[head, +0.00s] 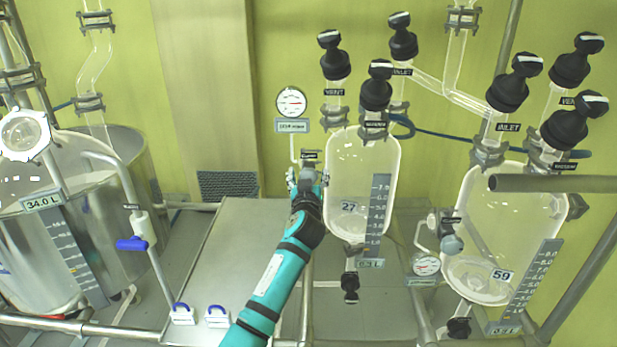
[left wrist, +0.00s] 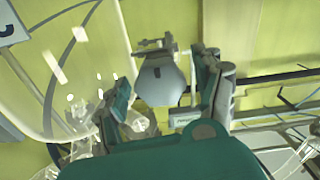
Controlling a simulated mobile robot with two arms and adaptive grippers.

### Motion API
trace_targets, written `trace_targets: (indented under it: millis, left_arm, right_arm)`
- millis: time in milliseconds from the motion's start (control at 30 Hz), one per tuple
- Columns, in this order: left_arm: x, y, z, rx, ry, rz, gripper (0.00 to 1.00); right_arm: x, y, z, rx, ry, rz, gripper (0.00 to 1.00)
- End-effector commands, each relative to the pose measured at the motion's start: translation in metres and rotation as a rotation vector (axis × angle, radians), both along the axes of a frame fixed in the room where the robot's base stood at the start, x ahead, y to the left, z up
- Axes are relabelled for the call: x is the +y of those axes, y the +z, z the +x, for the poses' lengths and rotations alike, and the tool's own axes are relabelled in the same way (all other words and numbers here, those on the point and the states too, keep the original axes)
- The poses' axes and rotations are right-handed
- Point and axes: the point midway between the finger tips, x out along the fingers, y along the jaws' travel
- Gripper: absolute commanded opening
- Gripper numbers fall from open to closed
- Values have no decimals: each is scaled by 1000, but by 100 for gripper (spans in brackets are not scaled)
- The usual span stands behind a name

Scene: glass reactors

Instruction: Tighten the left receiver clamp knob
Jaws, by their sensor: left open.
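The left receiver (head: 352,170), a clear glass vessel marked 27, hangs at the middle of the head view. Its grey clamp knob shows in the left wrist view (left wrist: 160,82), on a small metal bracket; in the head view my gripper mostly covers it. My left gripper (head: 307,178) is at the left side of this receiver. In the left wrist view the gripper (left wrist: 160,92) is open, with one finger on each side of the knob. Visible gaps lie beside the knob, and I cannot tell whether either finger touches it. My right gripper is not in view.
The right receiver (head: 510,225), marked 59, has a similar grey knob (head: 452,244) on its left. A gauge (head: 291,102) stands above my gripper. Black valve knobs (head: 376,88) top the receivers.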

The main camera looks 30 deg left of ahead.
Motion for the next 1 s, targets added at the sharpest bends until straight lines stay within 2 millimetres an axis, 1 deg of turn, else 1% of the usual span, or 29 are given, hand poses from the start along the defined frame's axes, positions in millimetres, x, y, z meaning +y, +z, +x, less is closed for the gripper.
trace_targets:
  millis: [67, 167, 500, 767, 1000]
  left_arm:
    - [0, 0, 0, 0, 0, 0, 69]
    - [0, 0, 0, 1, 0, 0, 57]
    - [0, 0, 0, 1, 0, 0, 12]
    - [0, -1, 0, 13, 0, 20, 12]
    - [0, -1, -1, 74, 0, 119, 12]
  right_arm:
    - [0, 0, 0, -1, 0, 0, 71]
    - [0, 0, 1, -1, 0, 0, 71]
    - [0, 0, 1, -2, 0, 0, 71]
    - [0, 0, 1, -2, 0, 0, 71]
    - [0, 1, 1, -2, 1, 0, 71]
